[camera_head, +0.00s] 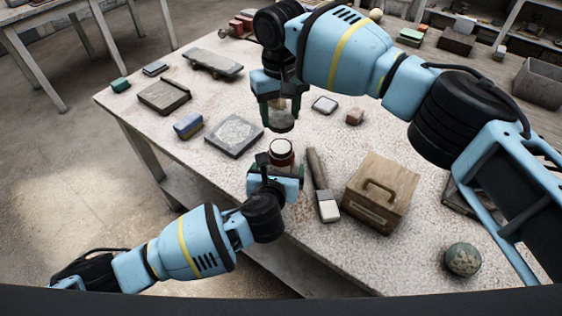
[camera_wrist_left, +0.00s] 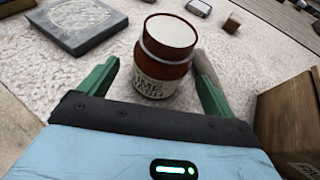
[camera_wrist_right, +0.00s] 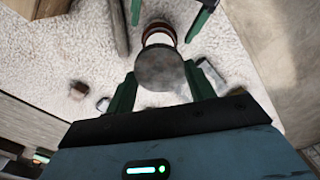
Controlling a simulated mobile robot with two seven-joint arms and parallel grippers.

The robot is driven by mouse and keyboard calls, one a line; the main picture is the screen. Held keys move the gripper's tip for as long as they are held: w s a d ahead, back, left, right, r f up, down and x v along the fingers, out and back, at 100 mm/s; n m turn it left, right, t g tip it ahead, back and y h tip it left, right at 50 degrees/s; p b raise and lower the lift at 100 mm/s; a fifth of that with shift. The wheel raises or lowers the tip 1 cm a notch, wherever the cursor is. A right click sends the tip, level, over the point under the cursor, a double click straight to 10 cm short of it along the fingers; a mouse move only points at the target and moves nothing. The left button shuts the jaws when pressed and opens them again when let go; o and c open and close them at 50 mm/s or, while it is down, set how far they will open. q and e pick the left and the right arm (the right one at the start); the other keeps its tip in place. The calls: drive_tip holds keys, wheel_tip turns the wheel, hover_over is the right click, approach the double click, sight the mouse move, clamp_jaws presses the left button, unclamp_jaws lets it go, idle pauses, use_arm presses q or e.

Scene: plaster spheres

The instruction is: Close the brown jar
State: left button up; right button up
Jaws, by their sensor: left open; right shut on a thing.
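The brown jar (camera_head: 281,152) stands upright on the table with a pale top showing and no lid on it. In the left wrist view the jar (camera_wrist_left: 165,62) has a printed cream label. My left gripper (camera_head: 274,170) is open, its green fingers on either side of the jar; I cannot tell whether they touch it. My right gripper (camera_head: 280,108) is shut on a dark round lid (camera_head: 281,122), held above the jar and apart from it. In the right wrist view the lid (camera_wrist_right: 161,68) covers part of the jar (camera_wrist_right: 159,34).
A stone sphere (camera_head: 463,259) is near the front right.

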use_arm(q)
drive_tip(key=shift+x, duration=2.15)
drive_tip(key=c, duration=1.5)
use_arm(e)
hover_over(281, 145)
drive_tip(key=shift+f, duration=2.45)
drive_tip(key=shift+f, duration=0.1)
drive_tip(key=shift+a+f, duration=0.1)
drive_tip(key=shift+f, duration=0.7)
drive_tip(key=shift+f, duration=0.6)
